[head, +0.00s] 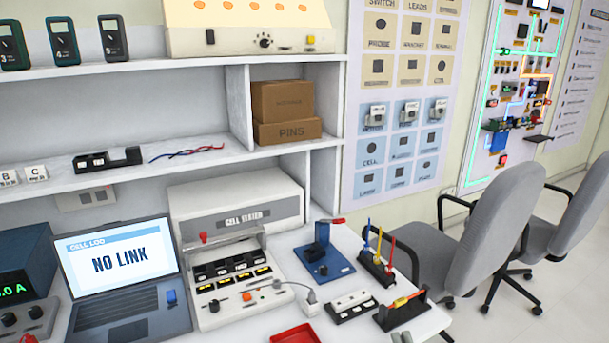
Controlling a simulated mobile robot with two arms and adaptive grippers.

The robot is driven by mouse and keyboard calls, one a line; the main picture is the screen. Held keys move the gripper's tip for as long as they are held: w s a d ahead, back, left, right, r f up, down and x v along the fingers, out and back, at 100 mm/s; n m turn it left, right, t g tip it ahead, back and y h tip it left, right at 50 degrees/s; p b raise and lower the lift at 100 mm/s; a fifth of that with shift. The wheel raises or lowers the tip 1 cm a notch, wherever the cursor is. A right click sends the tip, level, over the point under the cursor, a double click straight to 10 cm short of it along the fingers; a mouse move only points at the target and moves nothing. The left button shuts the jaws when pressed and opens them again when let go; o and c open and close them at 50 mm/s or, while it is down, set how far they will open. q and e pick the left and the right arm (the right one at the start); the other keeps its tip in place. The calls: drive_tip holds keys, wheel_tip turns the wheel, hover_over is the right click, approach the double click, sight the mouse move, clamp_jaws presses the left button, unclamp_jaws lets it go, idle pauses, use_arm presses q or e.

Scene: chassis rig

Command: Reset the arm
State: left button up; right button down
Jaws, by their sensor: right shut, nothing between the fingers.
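Neither of my arms nor either gripper can be made out in the head view. The bench (345,240) is in front of me with equipment on it. A white cell tester (236,215) stands at its middle, with several dark cell slots under a clear cover. A laptop (125,275) left of it reads "NO LINK". A blue fixture (322,262) with an upright blue block stands right of the tester.
A rack with coloured probes (376,262), a white-topped strip (352,306) and a black holder (401,312) crowd the bench's right end. A red tray (296,335) is cut off at the bottom. Grey chairs (420,245) stand beyond. Shelves (190,177) hang above.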

drive_tip(key=s+a+f+n+g+y, duration=0.3)
drive_tip(key=s+a+n+g+y, duration=0.35)
drive_tip(key=s+a+n, duration=0.55)
drive_tip(key=s+d+f+n+g+h, duration=0.1)
drive_tip(key=s+d+n+g+h, duration=0.2)
drive_tip(key=s, duration=0.6)
drive_tip(key=s+d+n+g+h, duration=0.2)
drive_tip(key=s+d+n+g, duration=0.25)
drive_tip(key=s, duration=0.45)
wheel_tip(320, 180, down, 27)
drive_tip(key=s+g, duration=0.1)
drive_tip(key=s, duration=0.1)
drive_tip(key=s+d+f+g, duration=0.1)
drive_tip(key=s+d+f, duration=0.1)
drive_tip(key=s+f, duration=1.3)
drive_tip(key=shift+s+f+g, duration=0.3)
drive_tip(key=shift+s+f, duration=0.1)
drive_tip(key=shift+s, duration=0.6)
